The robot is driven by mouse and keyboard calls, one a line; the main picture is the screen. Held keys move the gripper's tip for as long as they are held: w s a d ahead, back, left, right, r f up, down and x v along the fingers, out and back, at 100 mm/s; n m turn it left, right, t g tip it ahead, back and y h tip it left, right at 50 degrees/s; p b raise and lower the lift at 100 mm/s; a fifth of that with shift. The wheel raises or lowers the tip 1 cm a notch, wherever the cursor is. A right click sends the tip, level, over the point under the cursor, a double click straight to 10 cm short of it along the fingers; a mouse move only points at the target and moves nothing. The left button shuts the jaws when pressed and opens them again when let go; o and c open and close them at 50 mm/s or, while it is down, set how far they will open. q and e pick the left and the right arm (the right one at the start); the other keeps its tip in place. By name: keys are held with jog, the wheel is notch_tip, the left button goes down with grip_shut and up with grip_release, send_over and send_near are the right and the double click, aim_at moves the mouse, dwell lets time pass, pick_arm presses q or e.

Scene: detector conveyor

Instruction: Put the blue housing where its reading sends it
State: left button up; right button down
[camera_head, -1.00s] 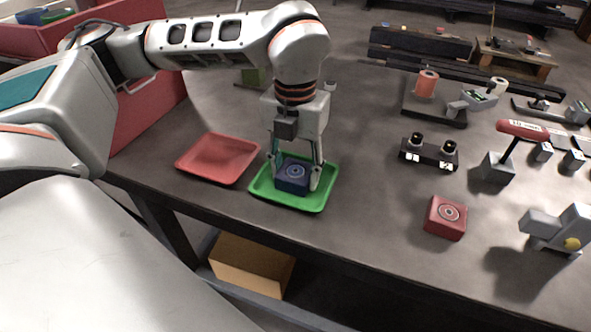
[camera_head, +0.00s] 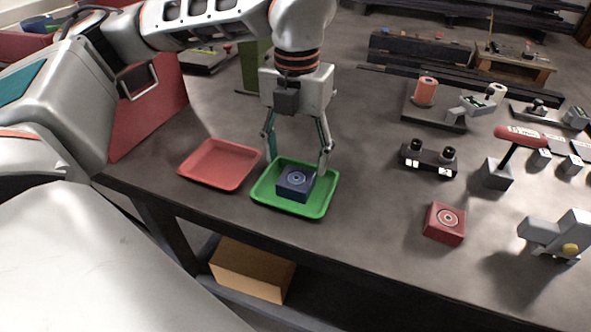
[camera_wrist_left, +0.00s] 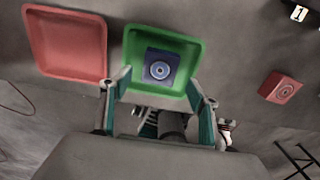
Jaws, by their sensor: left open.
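The blue housing (camera_head: 295,182) is a small block with a ringed round mark on top. It rests in the green tray (camera_head: 325,196) near the front edge of the table. My left gripper (camera_head: 297,161) is open and empty above the tray, its fingers spread wide. The left wrist view also shows the blue housing (camera_wrist_left: 160,66) in the green tray (camera_wrist_left: 194,50), beyond the spread fingers of the gripper (camera_wrist_left: 160,85). The red tray (camera_head: 218,163) beside it is empty. My right gripper is not seen.
A red housing (camera_head: 445,223) sits on the table to the right. A cardboard box (camera_head: 252,268) lies below the table.

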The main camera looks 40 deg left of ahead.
pick_arm(q)
notch_tip(320, 180, up, 6)
jog(key=shift+p, duration=0.3)
dwell(0.5)
